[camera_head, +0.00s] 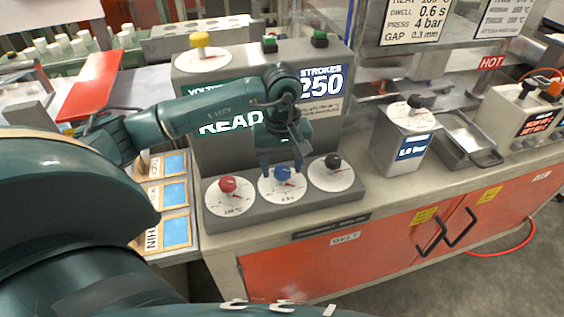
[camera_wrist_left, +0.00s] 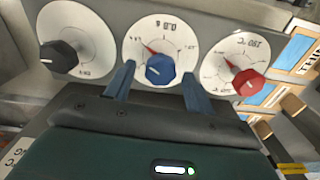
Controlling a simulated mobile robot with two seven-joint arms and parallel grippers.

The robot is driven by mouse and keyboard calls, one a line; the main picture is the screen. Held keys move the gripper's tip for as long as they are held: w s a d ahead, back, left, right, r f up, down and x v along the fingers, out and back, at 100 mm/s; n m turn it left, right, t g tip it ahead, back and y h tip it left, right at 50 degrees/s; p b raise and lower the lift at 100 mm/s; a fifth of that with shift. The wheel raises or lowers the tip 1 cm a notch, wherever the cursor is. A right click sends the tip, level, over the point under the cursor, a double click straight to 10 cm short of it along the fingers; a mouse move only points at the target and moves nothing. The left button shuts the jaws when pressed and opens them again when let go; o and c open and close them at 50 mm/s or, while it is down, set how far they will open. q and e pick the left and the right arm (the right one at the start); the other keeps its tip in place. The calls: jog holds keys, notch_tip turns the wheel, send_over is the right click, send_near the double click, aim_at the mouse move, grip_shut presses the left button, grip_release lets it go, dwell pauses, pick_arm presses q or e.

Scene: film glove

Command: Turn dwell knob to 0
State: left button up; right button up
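The control box (camera_head: 350,198) has three round white dials in a row, with a red knob (camera_head: 227,184), a blue knob (camera_head: 282,173) and a black knob (camera_head: 332,161). The blue knob on the middle dial also shows in the left wrist view (camera_wrist_left: 160,68), with a small red pointer; its dial has a printed reading in seconds, too small to read surely. My left gripper (camera_head: 281,170) points down at the middle dial. In the left wrist view its two blue fingers (camera_wrist_left: 157,75) stand open, one on each side of the blue knob, with gaps showing. My right gripper is out of view.
The red knob (camera_wrist_left: 249,82) and black knob (camera_wrist_left: 58,57) stand close on either side. Behind is a grey panel with a "STROKES 250" display (camera_head: 322,82). A grey box with a black knob (camera_head: 415,101) stands to the right. Bench top between is clear.

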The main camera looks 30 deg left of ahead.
pick_arm(q)
jog(key=c, duration=0.9)
jog(key=shift+n, duration=0.3)
